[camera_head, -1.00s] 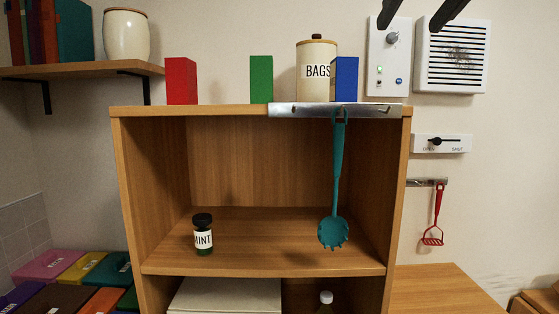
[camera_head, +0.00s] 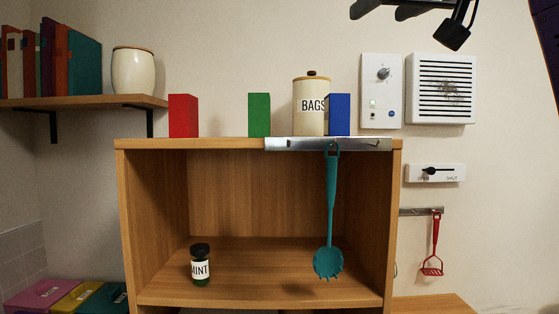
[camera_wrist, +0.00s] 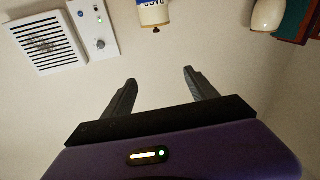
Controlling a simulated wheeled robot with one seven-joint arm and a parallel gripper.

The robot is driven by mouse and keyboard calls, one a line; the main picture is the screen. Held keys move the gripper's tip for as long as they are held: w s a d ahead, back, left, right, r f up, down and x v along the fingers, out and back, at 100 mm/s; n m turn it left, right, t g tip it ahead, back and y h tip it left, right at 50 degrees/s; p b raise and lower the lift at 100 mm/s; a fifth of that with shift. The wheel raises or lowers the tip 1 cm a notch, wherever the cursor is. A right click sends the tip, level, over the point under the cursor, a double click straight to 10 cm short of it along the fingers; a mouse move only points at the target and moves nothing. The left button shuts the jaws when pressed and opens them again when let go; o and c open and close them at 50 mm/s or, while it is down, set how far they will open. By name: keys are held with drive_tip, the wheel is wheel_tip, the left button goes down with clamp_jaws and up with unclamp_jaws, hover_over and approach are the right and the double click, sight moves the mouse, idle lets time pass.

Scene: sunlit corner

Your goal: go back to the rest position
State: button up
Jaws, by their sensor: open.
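My gripper (camera_wrist: 159,78) is open and empty in the wrist view, its two dark fingers apart in front of the plain wall. In the head view, part of my gripper (camera_head: 388,9) shows at the top edge, high above the cabinet and left of the purple arm link at the right edge. It touches nothing that I can see.
The wooden cabinet (camera_head: 130,220) bears red (camera_head: 183,116), green (camera_head: 259,115) and blue (camera_head: 340,115) blocks and a BAGS jar (camera_head: 310,92). A teal spoon (camera_head: 331,190) hangs in front. A mint jar (camera_head: 200,266) stands inside. The wall holds a vent box (camera_head: 441,88).

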drive_tip(key=w+d+f+m+t, duration=0.1)
drive_tip(key=d+f+m+t, duration=0.1)
drive_tip(key=f, duration=1.3)
drive_tip(key=w+d+f+m+t, duration=0.1)
drive_tip(key=d+f+t, duration=0.2)
drive_tip(key=f, duration=1.1)
drive_tip(key=s+f+m+h, duration=0.25)
drive_tip(key=s+f, duration=0.35)
drive_tip(key=f, duration=0.7)
drive_tip(key=s+f+g, duration=0.3)
drive_tip(key=s+f, duration=0.7)
drive_tip(key=s, duration=0.4)
drive_tip(key=s+a+f+n+g, duration=0.1)
drive_tip(key=s+f+g, duration=0.2)
drive_tip(key=s+f, duration=0.8)
drive_tip(key=s+f+n+g, duration=0.1)
drive_tip(key=s+f+g, duration=0.2)
drive_tip(key=s+f, duration=0.8)
drive_tip(key=s+h+b, duration=0.1)
drive_tip(key=s, duration=0.4)
drive_tip(key=shift+s+a, duration=0.35)
drive_tip(key=shift+a, duration=0.05)
drive_tip(key=shift+n, duration=0.25)
